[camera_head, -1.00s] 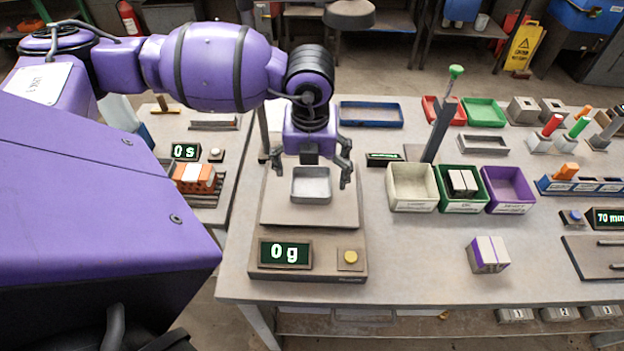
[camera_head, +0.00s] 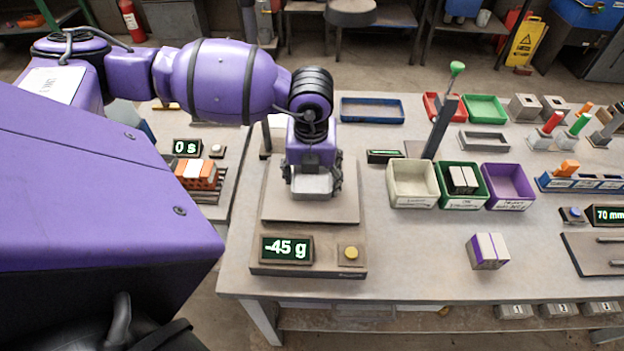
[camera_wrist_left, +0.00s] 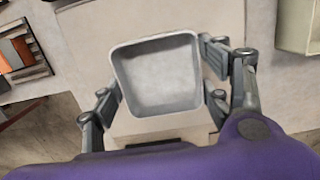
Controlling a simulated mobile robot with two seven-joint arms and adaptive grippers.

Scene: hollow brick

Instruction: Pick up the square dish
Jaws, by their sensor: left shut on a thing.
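The square dish (camera_head: 312,186) is a small, pale grey, empty tray over the plate of the weighing scale (camera_head: 336,207). My left gripper (camera_head: 313,180) is shut on the dish, with a finger at each side of it. In the left wrist view the dish (camera_wrist_left: 158,76) sits between the fingers of the gripper (camera_wrist_left: 162,80), and its inside is bare. The scale display (camera_head: 286,249) reads -45 g. I cannot tell how far the dish is above the plate. My right gripper is not in view.
White, green and purple bins (camera_head: 509,187) stand right of the scale. A green-knobbed lever (camera_head: 443,125) rises behind them. A purple-and-white block (camera_head: 488,251) lies at the front. A rack of orange bricks (camera_head: 197,175) is on the left table.

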